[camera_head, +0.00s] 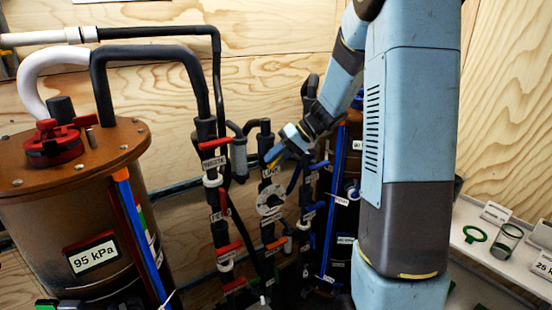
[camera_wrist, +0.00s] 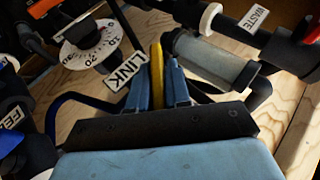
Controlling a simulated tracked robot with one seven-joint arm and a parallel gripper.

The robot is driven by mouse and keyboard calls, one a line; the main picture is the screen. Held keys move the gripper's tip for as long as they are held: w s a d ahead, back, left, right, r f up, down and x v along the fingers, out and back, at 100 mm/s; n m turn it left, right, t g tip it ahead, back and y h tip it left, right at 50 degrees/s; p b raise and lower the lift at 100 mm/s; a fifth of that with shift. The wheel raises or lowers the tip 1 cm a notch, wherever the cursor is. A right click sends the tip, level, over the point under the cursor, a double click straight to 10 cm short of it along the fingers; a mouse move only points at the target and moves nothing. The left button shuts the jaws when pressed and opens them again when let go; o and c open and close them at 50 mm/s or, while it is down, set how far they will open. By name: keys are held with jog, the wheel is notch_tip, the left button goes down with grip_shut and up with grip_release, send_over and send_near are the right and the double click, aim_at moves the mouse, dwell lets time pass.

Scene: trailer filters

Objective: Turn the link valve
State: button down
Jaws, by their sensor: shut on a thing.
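The link valve's yellow handle (camera_wrist: 156,62) stands between the two blue fingers of my gripper (camera_wrist: 163,82) in the wrist view. The fingers are shut on it. The white LINK label (camera_wrist: 125,71) is just left of the handle. In the head view my gripper (camera_head: 276,154) reaches down to the dark pipe with the LINK label (camera_head: 270,171). Only a small bit of yellow shows there, and the fingers hide most of the handle. The valve body is mostly hidden by my gripper.
A white dial (camera_head: 269,200) sits below the link valve. A red-handled valve (camera_head: 214,143) is to its left on a parallel pipe. A brown tank (camera_head: 75,210) with a 95 kPa display stands at left. A white shelf (camera_head: 478,249) is at right. Pipes crowd closely around my gripper.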

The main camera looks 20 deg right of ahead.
jog(key=y, duration=0.2)
jog(key=m+y, duration=0.1)
jog(key=y, duration=0.1)
jog(key=shift+d+g, duration=0.2)
jog(key=shift+g, duration=0.1)
jog(key=shift+m+y, duration=0.9)
jog(key=shift+y, duration=1.3)
jog(key=shift+s+a, duration=0.1)
jog(key=c, duration=1.4)
grip_release()
jog(key=shift+o, duration=1.2)
jog(key=d, duration=1.3)
jog(key=shift+s+d+f, duration=0.15)
jog(key=shift+s+d, duration=0.2)
jog(key=shift+s, duration=0.1)
